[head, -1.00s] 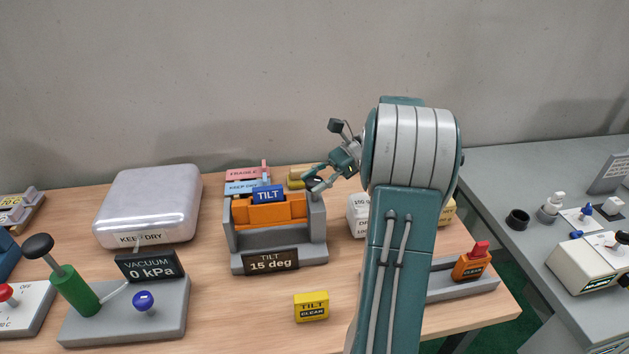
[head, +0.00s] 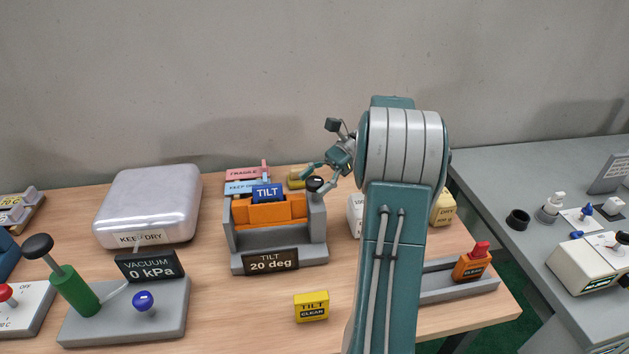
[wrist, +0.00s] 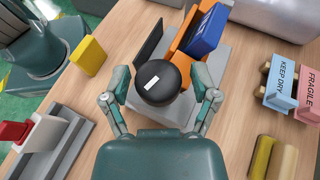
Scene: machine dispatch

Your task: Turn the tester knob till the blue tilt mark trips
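The tilt tester (head: 281,240) is a grey frame with an orange cradle (head: 277,214). Its front display (head: 271,262) reads 20 deg. The blue tilt mark (head: 268,193), labelled TILT, sits on the cradle; it also shows in the wrist view (wrist: 207,30). The round black knob (head: 315,184) is on the tester's right side. In the wrist view the knob (wrist: 165,95), with a white stripe, lies between my fingers. My gripper (head: 319,177) is open around the knob, with narrow gaps on both sides.
A yellow TILT block (head: 311,306) stands in front of the tester. Pink (head: 246,173) and light blue (head: 243,188) marks stand behind it. A vacuum unit (head: 125,310) is at left and an orange block (head: 472,264) at right.

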